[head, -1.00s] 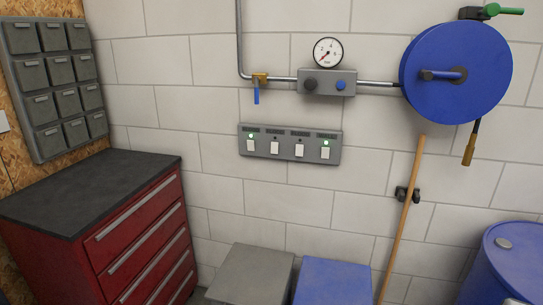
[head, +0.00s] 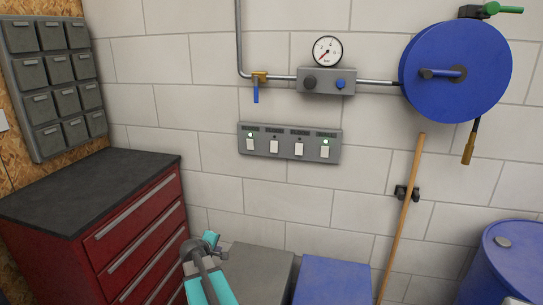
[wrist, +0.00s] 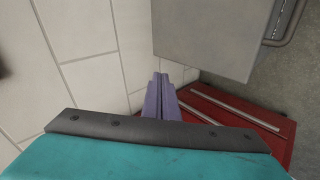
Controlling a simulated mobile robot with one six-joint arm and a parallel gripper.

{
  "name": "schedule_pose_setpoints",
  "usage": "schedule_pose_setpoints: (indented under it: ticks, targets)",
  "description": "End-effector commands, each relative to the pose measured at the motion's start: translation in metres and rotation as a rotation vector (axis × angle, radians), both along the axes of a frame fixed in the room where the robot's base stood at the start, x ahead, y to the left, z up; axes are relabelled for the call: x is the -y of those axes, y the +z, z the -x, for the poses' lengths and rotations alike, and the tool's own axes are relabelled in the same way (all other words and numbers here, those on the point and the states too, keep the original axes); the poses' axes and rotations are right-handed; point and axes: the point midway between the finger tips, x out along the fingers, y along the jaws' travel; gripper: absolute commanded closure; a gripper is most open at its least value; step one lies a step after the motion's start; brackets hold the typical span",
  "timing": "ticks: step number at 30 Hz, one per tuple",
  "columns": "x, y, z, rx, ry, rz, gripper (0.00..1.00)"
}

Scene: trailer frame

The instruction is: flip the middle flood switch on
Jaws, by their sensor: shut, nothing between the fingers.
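The grey switch panel (head: 290,158) is on the block wall in the head view, with several white rocker switches in a row. Green lamps glow above the leftmost switch (head: 250,144) and the rightmost switch (head: 325,151). The two inner switches, left (head: 274,147) and right (head: 299,149), have dark lamps. The labels above are too small to read. My gripper shows in the wrist view (wrist: 159,80) with its purple fingers together and empty. In the head view my teal arm is low, below and left of the panel, touching nothing visible there; the fingertips cannot be made out.
A red drawer cabinet (head: 140,240) stands at left. A grey box (head: 255,268) and a blue box (head: 333,280) are below the panel. A pipe with a gauge (head: 328,51) and a blue-handled valve (head: 256,90) runs above. A wooden handle (head: 402,220) leans at right.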

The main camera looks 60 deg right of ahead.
Motion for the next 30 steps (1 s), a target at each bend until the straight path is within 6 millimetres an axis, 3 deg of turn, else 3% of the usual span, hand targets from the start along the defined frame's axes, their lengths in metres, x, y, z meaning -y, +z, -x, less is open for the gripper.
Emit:
schedule_pose_setpoints:
  ticks: [3,9,15,18,24,30]
  targets:
    - [0.047,0.055,0.003,0.025,0.004,0.107,1.00]
    - [0.114,0.148,0.021,0.039,0.008,0.294,1.00]
    - [0.168,0.240,0.050,0.027,0.006,0.474,1.00]
    - [0.185,0.275,0.064,0.014,0.004,0.542,1.00]
    - [0.200,0.311,0.079,-0.004,0.002,0.614,1.00]
    - [0.201,0.314,0.080,-0.006,0.003,0.621,1.00]
